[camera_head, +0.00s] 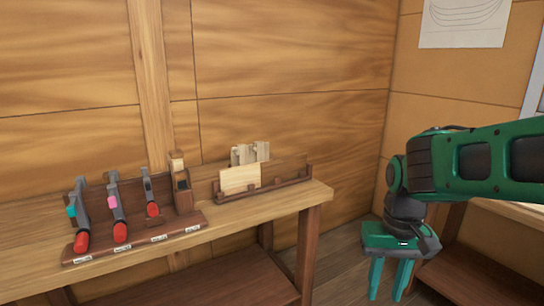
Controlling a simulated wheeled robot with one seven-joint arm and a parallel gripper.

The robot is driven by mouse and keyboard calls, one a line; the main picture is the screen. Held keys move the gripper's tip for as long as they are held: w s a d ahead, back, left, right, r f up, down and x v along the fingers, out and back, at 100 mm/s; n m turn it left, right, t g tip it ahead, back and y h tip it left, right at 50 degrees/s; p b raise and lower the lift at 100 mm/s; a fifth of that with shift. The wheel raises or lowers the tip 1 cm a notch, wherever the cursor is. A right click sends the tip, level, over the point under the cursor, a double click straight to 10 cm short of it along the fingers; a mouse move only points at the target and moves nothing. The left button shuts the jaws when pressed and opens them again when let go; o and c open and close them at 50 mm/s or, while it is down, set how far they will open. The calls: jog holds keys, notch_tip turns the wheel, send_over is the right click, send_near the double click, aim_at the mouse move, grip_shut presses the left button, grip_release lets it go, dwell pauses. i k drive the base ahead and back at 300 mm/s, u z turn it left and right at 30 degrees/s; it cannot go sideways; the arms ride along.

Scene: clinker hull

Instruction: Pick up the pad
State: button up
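I cannot tell for sure which thing is the pad. A flat pale wooden piece (240,179) leans in a low dark wooden rack (262,190) on the bench, and several thin pale pieces (250,154) stand behind it. A small teal piece (71,211) and a small pink piece (112,202) sit on clamps in a stand at the left. My gripper (389,282) points down at the right, beyond the bench's right end, far from these things. Its two teal fingers are apart with nothing seen between them.
The wooden bench (262,219) runs along the panelled wall, its right end near the rack. The dark clamp stand (140,243) holds several red-handled clamps and bears small labels. Another bench (478,250) stands at the right behind my arm. Floor shows between the benches.

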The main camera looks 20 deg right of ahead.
aim_at(257, 147)
jog(key=z, duration=0.65)
jog(key=k, duration=0.85)
jog(key=z, duration=1.2)
jog(key=i, duration=1.25)
jog(key=u, duration=0.95)
jog(key=i, duration=0.95)
jog(key=u, duration=0.9)
jog(key=i, duration=0.35)
jog(key=u, duration=0.2)
